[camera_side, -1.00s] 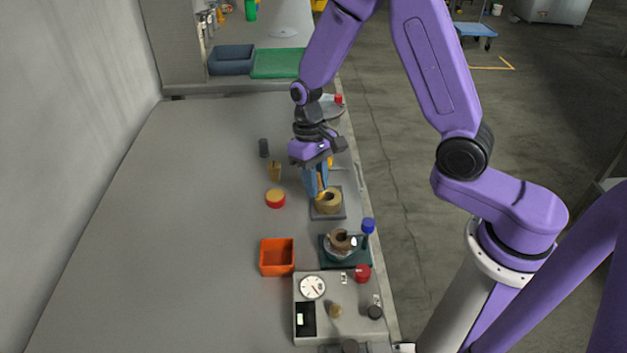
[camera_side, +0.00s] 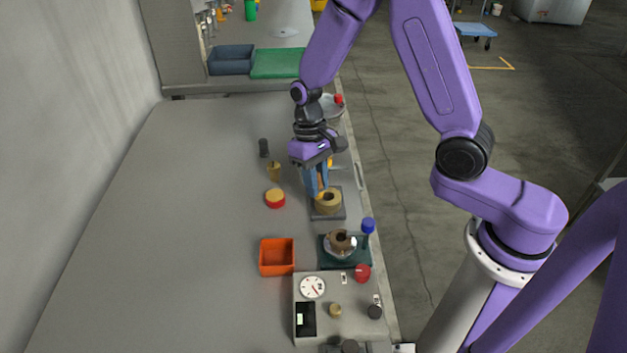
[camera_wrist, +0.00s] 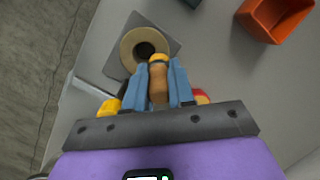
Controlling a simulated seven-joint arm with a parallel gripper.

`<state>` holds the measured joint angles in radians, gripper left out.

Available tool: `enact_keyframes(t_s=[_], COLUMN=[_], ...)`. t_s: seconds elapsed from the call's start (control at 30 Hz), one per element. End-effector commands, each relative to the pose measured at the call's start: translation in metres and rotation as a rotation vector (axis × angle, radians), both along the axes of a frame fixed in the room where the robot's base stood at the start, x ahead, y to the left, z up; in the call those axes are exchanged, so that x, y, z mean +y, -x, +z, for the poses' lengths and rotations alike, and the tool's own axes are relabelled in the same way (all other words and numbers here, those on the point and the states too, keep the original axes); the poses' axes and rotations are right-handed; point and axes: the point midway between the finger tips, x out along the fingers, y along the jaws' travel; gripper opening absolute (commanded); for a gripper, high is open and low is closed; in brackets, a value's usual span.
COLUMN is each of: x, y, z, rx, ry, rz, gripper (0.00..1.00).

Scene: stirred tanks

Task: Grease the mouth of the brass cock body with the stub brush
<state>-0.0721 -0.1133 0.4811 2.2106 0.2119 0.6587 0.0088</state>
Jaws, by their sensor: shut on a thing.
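The brass cock body (camera_side: 328,208) is a thick tan ring with a dark round mouth, standing on a grey square plate (camera_side: 341,215). In the wrist view the cock body (camera_wrist: 128,48) is just beyond my fingertips, its mouth open toward the camera. In the side view my fingers hide most of the brush.
A red tub with a yellow top (camera_side: 275,198) and a small brass piece (camera_side: 274,171) stand left of the cock body. An orange bin (camera_side: 277,257), a dark green tray (camera_side: 345,262) with a brown part, and a gauge box (camera_side: 345,320) are nearer. The left bench is clear.

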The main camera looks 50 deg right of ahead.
Motion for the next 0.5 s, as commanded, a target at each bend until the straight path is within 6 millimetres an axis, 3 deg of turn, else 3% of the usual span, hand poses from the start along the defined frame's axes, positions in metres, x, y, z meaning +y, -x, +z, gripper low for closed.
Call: enact_keyframes(t_s=[0.5], x=[0.0007], y=[-0.005], z=[0.0012], rx=[-0.001], ry=[-0.001], rz=[0.0], gripper=[0.0])
